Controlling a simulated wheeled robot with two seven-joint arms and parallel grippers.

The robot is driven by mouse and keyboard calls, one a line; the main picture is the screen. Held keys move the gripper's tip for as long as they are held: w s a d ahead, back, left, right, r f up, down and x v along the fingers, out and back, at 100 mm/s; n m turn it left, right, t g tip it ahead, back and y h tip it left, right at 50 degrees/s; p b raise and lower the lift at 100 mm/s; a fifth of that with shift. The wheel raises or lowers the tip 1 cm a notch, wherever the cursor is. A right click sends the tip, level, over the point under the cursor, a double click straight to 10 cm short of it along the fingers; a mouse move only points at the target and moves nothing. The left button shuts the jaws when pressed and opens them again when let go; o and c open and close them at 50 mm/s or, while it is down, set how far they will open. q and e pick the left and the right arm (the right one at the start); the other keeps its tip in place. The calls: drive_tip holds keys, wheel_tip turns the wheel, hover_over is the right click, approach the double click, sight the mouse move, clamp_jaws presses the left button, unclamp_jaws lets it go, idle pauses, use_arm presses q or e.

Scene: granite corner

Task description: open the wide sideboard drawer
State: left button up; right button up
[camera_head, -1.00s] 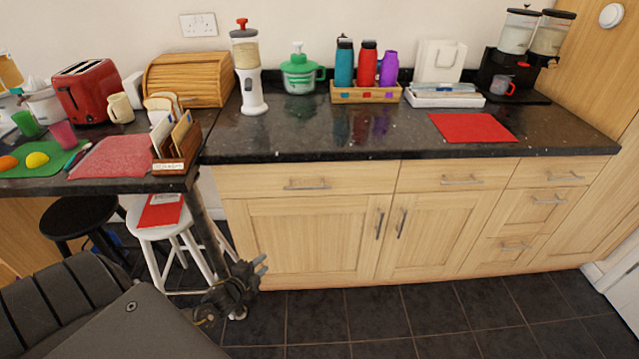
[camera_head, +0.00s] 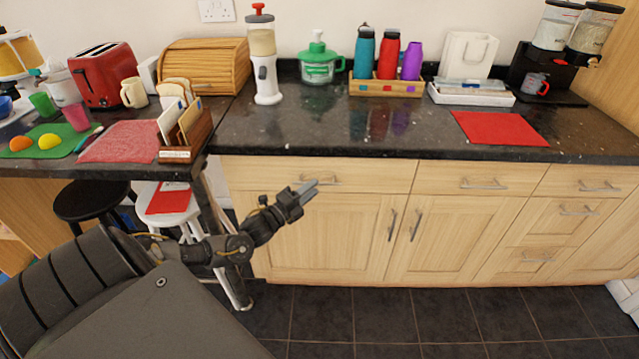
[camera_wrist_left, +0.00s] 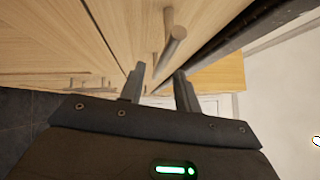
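The wide sideboard drawer (camera_head: 255,174) is the light-wood front at the upper left of the sideboard, under the dark worktop. It looks shut. Its metal bar handle (camera_head: 331,181) is partly behind my left gripper (camera_head: 311,186). The fingers are at about handle height, in front of the drawer. In the left wrist view, my left gripper (camera_wrist_left: 160,70) is open and empty, with a gap between its two fingers. A round bar handle (camera_wrist_left: 173,42) stands just beyond the fingertips, apart from them. My right gripper is in neither view.
The dark granite worktop (camera_head: 330,140) overhangs the drawers. Below the drawer are cupboard doors (camera_head: 330,235) with upright handles. A white stool (camera_head: 182,222) stands left, under the side counter, near my left arm. The tiled floor (camera_head: 380,318) in front is clear.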

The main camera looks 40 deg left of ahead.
use_arm(q)
drive_tip(key=shift+w+d+r, duration=0.15)
drive_tip(key=shift+w, duration=0.8)
drive_tip(key=shift+w+d+r, duration=0.1)
drive_tip(key=shift+w+d, duration=0.05)
drive_tip(key=shift+w, duration=0.8)
drive_tip(key=shift+c, duration=0.3)
clamp_jaws()
